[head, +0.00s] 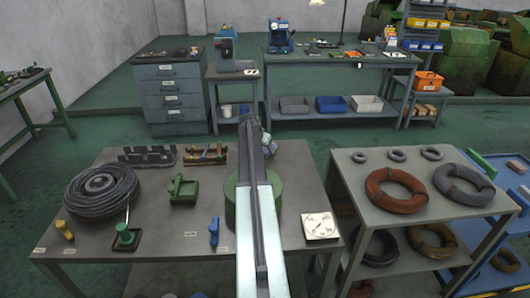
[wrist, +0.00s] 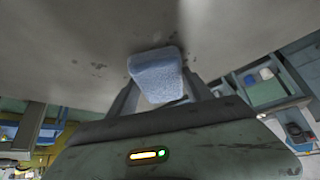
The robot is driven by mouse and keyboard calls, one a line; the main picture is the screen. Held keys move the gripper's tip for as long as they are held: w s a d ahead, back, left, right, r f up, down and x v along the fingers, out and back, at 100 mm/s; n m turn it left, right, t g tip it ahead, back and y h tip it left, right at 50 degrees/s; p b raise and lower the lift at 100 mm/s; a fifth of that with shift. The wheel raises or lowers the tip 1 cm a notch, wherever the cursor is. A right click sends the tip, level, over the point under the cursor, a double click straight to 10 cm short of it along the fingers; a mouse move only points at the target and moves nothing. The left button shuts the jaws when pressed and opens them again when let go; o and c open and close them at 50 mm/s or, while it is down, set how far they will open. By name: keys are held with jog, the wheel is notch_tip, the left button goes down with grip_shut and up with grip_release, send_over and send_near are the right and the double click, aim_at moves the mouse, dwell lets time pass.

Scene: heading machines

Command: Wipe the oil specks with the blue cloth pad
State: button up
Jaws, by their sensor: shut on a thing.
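The blue cloth pad (wrist: 157,78) shows in the middle of the wrist view. My gripper (wrist: 160,92) is shut on it, with a finger on either side of the pad. A grey surface (wrist: 230,30) fills the upper part of that view, with small dark oil specks (wrist: 98,68) to the left of the pad and more near the top. The pad's far end lies against this surface in the picture; I cannot tell if it touches.
A workbench (head: 90,210) in front holds a wire coil (head: 100,190), a green vise-like block (head: 183,190), a green round base (head: 240,205) and a dial (head: 320,227). A rack with rings (head: 395,190) stands at right. A drawer cabinet (head: 172,95) and another bench (head: 330,65) stand behind.

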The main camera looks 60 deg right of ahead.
aim_at(275, 165)
jog(key=shift+w+d, duration=0.5)
jog(key=shift+d, duration=0.25)
jog(key=shift+w+d, duration=0.5)
jog(key=shift+d, duration=0.2)
jog(key=shift+s, duration=0.1)
jog(key=shift+s+d, duration=0.85)
jog(key=shift+s, duration=0.25)
jog(key=shift+s+a, duration=1.05)
jog(key=shift+a, duration=0.45)
jog(key=shift+s+a, duration=1.05)
jog(key=shift+a, duration=0.45)
jog(key=shift+s+a, duration=1.05)
jog(key=shift+a, duration=0.45)
jog(key=shift+a, duration=0.1)
jog(key=shift+s+a, duration=1.1)
jog(key=shift+a, duration=0.3)
